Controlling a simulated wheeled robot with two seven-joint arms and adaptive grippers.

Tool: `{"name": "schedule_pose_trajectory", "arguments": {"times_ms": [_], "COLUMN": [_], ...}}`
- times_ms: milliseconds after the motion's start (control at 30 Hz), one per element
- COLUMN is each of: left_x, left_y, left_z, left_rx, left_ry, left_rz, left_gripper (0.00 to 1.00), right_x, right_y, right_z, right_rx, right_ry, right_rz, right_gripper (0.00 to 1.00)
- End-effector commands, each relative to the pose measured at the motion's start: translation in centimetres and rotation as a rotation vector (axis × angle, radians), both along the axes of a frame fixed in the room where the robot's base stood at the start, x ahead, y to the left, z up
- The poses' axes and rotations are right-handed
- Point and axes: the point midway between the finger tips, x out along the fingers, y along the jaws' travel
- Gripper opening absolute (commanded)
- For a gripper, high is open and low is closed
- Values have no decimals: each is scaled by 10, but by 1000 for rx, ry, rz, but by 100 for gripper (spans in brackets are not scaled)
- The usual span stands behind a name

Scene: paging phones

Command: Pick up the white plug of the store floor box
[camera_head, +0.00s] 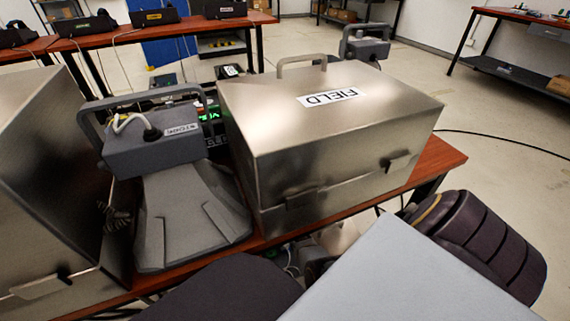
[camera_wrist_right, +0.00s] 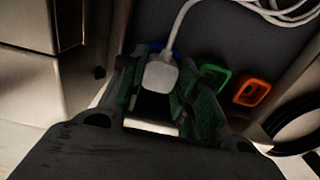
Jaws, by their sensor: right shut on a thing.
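In the right wrist view, my right gripper (camera_wrist_right: 158,90) is shut on a white plug (camera_wrist_right: 160,75), with a finger on each side of it. A white cable (camera_wrist_right: 180,25) runs from the plug up to a loose coil at the top right. A bit of blue shows behind the fingers, and I cannot tell whether the plug touches a socket. A dark panel (camera_wrist_right: 235,45) lies behind it, with a green frame (camera_wrist_right: 215,77) and an orange frame (camera_wrist_right: 252,90) to the right. No floor box label is readable there. My left gripper is in neither view.
In the head view, a metal case marked FIELD (camera_head: 340,105) and a grey handled unit marked STORE (camera_head: 160,145) stand on the red-topped table (camera_head: 440,158). Another metal case (camera_head: 50,170) is at left.

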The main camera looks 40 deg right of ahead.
Motion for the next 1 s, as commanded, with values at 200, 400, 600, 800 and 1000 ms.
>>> {"name": "schedule_pose_trajectory", "arguments": {"times_ms": [200, 400, 600, 800, 1000], "left_x": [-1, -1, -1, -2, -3], "left_y": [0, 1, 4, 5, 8], "left_z": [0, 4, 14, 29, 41], "left_rx": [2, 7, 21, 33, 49], "left_ry": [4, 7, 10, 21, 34], "left_rz": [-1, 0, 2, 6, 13], "left_gripper": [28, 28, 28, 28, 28], "right_x": [0, 0, 0, 0, 0], "right_y": [0, 0, 0, 0, 0], "right_z": [2, 9, 23, 41, 61], "right_rx": [0, -1, -1, -1, 0], "right_ry": [0, -1, 0, -1, -1], "right_rz": [0, 0, 0, 0, 0], "right_gripper": [7, 7, 7, 7, 7]}}
